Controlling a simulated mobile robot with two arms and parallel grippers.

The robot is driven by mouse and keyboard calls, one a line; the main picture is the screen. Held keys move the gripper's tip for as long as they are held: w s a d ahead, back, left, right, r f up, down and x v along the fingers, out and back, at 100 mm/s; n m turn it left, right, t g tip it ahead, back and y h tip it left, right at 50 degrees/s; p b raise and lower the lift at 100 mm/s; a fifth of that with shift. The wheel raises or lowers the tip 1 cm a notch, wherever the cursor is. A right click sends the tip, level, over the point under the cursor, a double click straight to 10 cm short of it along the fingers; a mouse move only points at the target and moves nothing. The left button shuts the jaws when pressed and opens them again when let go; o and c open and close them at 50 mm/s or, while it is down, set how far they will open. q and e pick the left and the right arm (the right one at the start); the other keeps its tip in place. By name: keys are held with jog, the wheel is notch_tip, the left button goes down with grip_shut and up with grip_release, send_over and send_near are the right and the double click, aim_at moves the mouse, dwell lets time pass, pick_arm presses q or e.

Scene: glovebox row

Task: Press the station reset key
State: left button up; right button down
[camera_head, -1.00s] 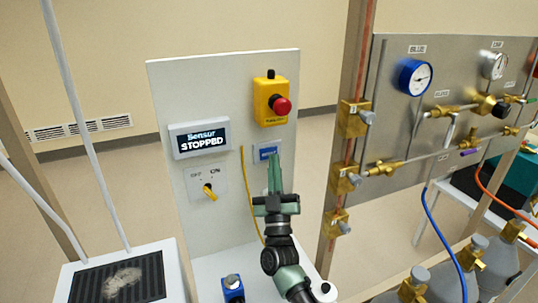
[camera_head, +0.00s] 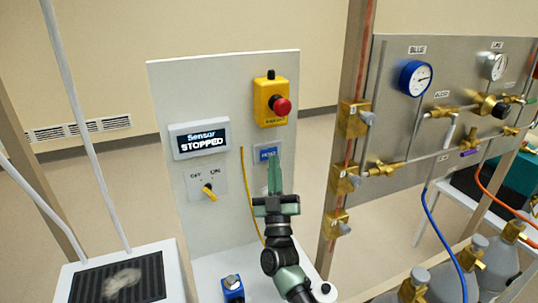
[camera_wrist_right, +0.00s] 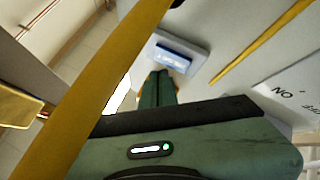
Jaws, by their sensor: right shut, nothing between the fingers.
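The blue station reset key (camera_head: 267,153) sits on a small grey plate on the white panel, below the yellow box with the red emergency button (camera_head: 281,105). My right gripper (camera_head: 273,162) is shut and empty, its green fingers pointing up at the key's lower part. In the right wrist view the key (camera_wrist_right: 172,55) shows just beyond the fingertips (camera_wrist_right: 159,73); I cannot tell whether they touch it. The display (camera_head: 200,141) on the panel reads "Sensor STOPPED". My left gripper is not in view.
An OFF/ON switch (camera_head: 208,191) with a yellow knob is left of my right gripper. A yellow cable (camera_head: 247,195) hangs beside it. A blue device (camera_head: 232,288) stands on the white base. A gas panel with gauges (camera_head: 414,78) is at the right.

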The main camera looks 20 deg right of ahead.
jog(key=shift+w, duration=0.2)
dwell(0.6)
jog(key=shift+w, duration=0.25)
jog(key=shift+w+b, duration=0.35)
jog(key=shift+b, duration=0.1)
dwell(0.4)
jog(key=shift+s, duration=0.15)
jog(key=shift+s+p, duration=0.55)
jog(key=shift+s, duration=0.15)
jog(key=s+p, duration=0.3)
jog(key=s, duration=0.2)
jog(key=shift+a, duration=0.1)
dwell(0.3)
